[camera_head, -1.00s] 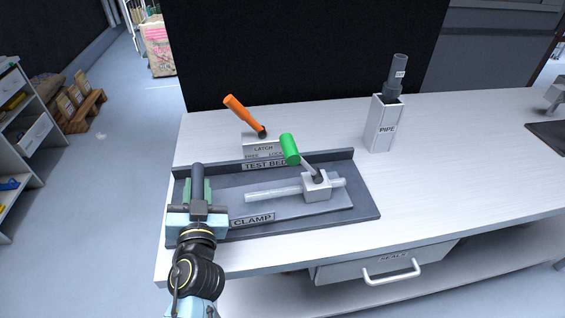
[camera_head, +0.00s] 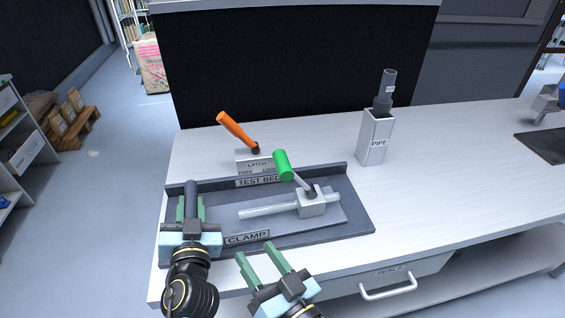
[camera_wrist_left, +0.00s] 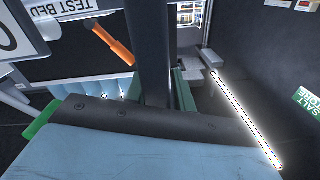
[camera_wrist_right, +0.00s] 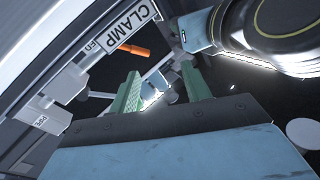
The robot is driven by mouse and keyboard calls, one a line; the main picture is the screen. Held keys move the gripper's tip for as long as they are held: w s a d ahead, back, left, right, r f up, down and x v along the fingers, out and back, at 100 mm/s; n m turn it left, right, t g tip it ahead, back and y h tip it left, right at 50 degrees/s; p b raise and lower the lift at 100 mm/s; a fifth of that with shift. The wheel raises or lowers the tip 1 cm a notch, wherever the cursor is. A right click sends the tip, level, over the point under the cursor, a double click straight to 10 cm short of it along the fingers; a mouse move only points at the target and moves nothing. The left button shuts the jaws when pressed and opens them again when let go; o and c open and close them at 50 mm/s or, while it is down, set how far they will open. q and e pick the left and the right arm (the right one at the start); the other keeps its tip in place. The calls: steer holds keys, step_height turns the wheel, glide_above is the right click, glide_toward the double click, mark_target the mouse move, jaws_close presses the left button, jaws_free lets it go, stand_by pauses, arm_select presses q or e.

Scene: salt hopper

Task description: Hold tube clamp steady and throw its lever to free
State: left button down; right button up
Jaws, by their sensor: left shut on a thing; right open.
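The tube clamp is a grey block (camera_head: 312,203) around a clear tube (camera_head: 268,208) on the dark test bed (camera_head: 352,222). Its green-handled lever (camera_head: 284,166) leans up and to the left from the block. My right gripper (camera_head: 256,253) is open and empty, in front of the bed's front edge near the CLAMP label (camera_head: 247,237). In the right wrist view its green fingers (camera_wrist_right: 160,78) stand apart.
Behind the bed, an orange lever (camera_head: 237,131) leans left on a LATCH block (camera_head: 250,160) marked FREE and LOCK. A pale PIPE holder (camera_head: 373,142) with a grey pipe (camera_head: 385,93) stands to the right. The white bench (camera_head: 450,170) is clear between it and the dark mat (camera_head: 548,147).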

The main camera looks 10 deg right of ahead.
mark_target(283, 164)
steer(key=w+d+r+n+h, duration=0.35)
steer(key=d+r+h, duration=0.25)
steer(key=d+r, duration=0.2)
steer(key=shift+m+t+h, duration=0.3)
steer(key=shift+m+h, duration=0.05)
steer(key=shift+h, duration=0.05)
steer(key=w, duration=1.2)
steer(key=shift+w+a+r, duration=0.1)
steer(key=shift+w+a, duration=0.1)
steer(key=shift+a, duration=0.2)
jaws_close()
